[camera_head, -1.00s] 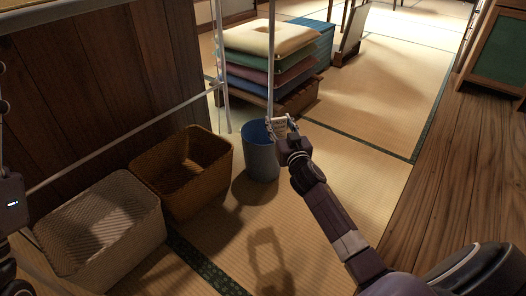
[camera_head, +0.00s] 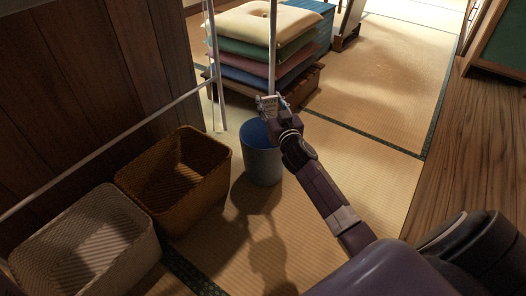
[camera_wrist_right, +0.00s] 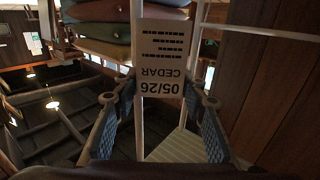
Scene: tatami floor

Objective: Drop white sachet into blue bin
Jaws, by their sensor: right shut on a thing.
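The white sachet (camera_wrist_right: 163,62), printed with dark lines and "05/26 CEDAR", stands between the fingers of my right gripper (camera_wrist_right: 160,100) in the right wrist view. In the head view my right gripper (camera_head: 271,104) is shut on the sachet (camera_head: 267,103), which shows small and pale. The blue bin (camera_head: 262,165) stands on the tatami, its open top facing up. The gripper and sachet appear at the bin's far rim in the picture and cover part of it; the exact height above it is hard to tell. My left gripper is out of view.
A brown woven basket (camera_head: 143,197) and a pale woven basket (camera_head: 148,268) stand left of the bin. A white rack post (camera_head: 273,45) rises behind the gripper. Stacked cushions (camera_head: 262,48) lie behind. The tatami at right (camera_head: 375,110) is clear.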

